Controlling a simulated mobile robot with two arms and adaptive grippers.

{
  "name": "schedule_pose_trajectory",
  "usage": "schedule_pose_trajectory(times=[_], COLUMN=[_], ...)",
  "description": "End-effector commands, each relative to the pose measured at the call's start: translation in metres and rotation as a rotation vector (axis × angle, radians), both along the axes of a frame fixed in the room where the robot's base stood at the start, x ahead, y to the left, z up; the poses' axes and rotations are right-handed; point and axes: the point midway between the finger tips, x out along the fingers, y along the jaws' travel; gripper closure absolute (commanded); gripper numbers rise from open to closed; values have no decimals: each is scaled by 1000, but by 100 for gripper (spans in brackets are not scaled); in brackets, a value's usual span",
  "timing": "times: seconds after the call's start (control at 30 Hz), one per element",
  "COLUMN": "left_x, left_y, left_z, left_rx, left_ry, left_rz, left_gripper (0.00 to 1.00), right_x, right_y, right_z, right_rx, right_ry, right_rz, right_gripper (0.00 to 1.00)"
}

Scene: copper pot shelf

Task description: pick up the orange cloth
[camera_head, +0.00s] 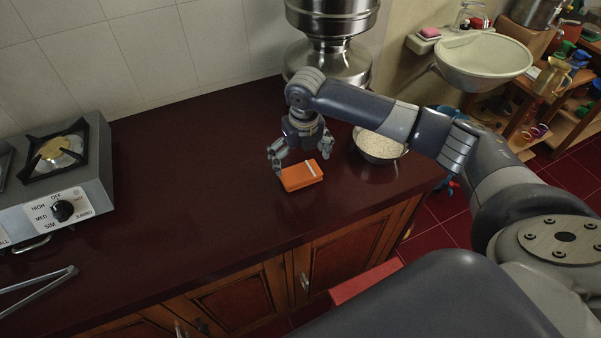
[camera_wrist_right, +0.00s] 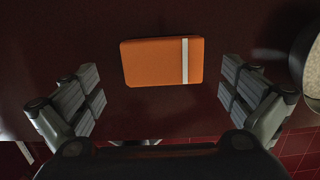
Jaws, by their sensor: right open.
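The orange cloth (camera_head: 301,175) lies folded on the dark red countertop in the head view, with a pale stripe near one end. In the right wrist view the orange cloth (camera_wrist_right: 155,62) lies flat, its stripe toward the right. My right gripper (camera_head: 302,163) is open just above the cloth. In the wrist view its fingers (camera_wrist_right: 162,94) stand wide apart, one on each side of the cloth, with a gap on both sides. The gripper hides no large part of the cloth. My left gripper is not in view.
A metal bowl of pale grains (camera_head: 380,146) stands right of the cloth. A large steel vessel (camera_head: 330,62) stands behind. A gas stove (camera_head: 60,190) is at the left, with metal tongs (camera_head: 38,290) in front. The countertop (camera_head: 180,185) between stove and cloth is clear.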

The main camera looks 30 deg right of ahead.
Motion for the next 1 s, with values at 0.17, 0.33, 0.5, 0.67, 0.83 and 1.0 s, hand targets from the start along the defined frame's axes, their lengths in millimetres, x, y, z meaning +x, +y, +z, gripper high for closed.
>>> schedule_pose_trajectory(times=[0.17, 0.33, 0.5, 0.67, 0.83, 1.0], left_x=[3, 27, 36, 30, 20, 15], left_y=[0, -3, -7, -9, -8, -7], left_z=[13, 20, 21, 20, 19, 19], left_rx=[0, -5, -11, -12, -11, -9], left_ry=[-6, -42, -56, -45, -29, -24], left_rz=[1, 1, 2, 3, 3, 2], left_gripper=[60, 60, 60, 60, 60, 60], right_x=[-3, -1, 0, 0, 0, 0], right_y=[-2, -2, -2, -2, -2, -3], right_z=[-20, -44, -52, -52, -52, -52], right_rx=[0, -1, -1, -1, -1, -1], right_ry=[5, 2, -1, -1, -1, -1], right_rz=[-2, -1, 0, 0, 0, 0], right_gripper=[0, 0, 0, 2, 32, 33])
